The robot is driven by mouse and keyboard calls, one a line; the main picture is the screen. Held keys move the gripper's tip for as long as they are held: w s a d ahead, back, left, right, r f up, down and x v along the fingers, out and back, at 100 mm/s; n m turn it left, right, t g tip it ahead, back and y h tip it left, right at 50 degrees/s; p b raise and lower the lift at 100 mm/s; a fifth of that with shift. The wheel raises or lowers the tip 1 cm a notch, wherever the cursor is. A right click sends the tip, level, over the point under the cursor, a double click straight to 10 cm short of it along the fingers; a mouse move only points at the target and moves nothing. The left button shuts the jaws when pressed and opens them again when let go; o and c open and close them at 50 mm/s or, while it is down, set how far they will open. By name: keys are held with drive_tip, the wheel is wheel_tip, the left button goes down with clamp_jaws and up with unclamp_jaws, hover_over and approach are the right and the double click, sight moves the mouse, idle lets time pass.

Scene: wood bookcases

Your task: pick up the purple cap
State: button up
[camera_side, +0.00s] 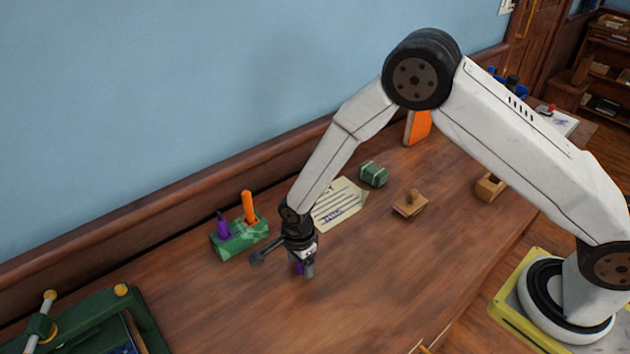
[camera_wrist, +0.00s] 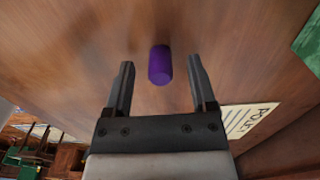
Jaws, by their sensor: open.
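The purple cap (camera_wrist: 160,66) is a small cylinder on the wooden desk. In the side view my gripper (camera_side: 305,270) points down close over the desk, and only a bit of the purple cap (camera_side: 298,268) shows behind the fingers. The rest of it is hidden there.
A green marbled holder (camera_side: 241,238) with a purple and an orange pen stands left of my gripper. A paper note (camera_side: 338,204), a green block (camera_side: 373,174) and a wooden stamp (camera_side: 410,204) lie behind and right. The desk's front (camera_side: 385,290) is clear.

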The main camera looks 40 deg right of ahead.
drive_tip(key=shift+f, duration=0.5)
clamp_jaws()
